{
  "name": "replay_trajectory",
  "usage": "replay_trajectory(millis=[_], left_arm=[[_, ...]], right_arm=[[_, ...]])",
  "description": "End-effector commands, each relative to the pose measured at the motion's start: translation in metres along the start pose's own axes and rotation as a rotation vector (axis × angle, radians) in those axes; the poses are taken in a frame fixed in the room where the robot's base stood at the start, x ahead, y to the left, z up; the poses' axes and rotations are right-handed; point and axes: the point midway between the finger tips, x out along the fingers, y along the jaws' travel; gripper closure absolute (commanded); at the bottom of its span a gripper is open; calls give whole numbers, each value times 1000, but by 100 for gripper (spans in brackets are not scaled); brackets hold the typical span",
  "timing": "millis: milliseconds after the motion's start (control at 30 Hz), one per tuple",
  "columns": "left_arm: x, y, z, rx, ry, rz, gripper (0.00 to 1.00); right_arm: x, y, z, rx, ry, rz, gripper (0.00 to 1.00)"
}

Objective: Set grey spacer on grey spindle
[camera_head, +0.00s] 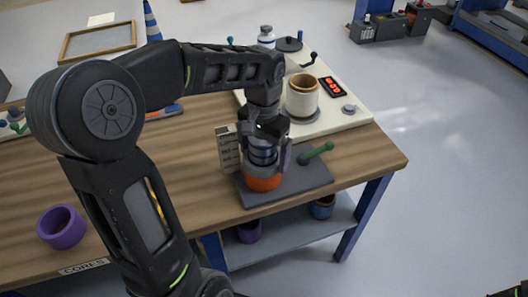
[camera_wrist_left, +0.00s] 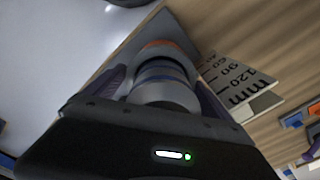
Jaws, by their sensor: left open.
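A grey cylindrical piece with blue bands, likely the grey spacer (camera_head: 262,156), stands upright above an orange ring (camera_head: 262,183) on a dark grey plate (camera_head: 308,181). It also shows in the left wrist view (camera_wrist_left: 165,90), with the orange ring (camera_wrist_left: 166,46) beyond it. My left gripper (camera_head: 265,150) points down with its fingers on either side of the grey piece; it is open. I cannot make out the grey spindle; the stack and fingers may hide it.
A millimetre scale (camera_head: 228,150) stands close left of the stack. A green-handled lever (camera_head: 316,153) lies to its right. Behind is a cream machine (camera_head: 345,118) with a cream roll (camera_head: 302,98).

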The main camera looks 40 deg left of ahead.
Motion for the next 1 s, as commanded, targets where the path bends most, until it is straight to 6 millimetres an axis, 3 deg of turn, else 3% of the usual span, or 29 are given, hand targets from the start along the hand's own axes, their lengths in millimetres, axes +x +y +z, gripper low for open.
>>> replay_trajectory(millis=[167,600,1000], left_arm=[[-9,-2,0,-4,0,-3,0],[-73,0,-1,-1,2,-2,0],[-78,1,0,0,-1,-1,0]], right_arm=[[0,0,0,0,0,0,64],[-1,0,0,0,0,0,64],[-1,0,0,0,0,0,64]])
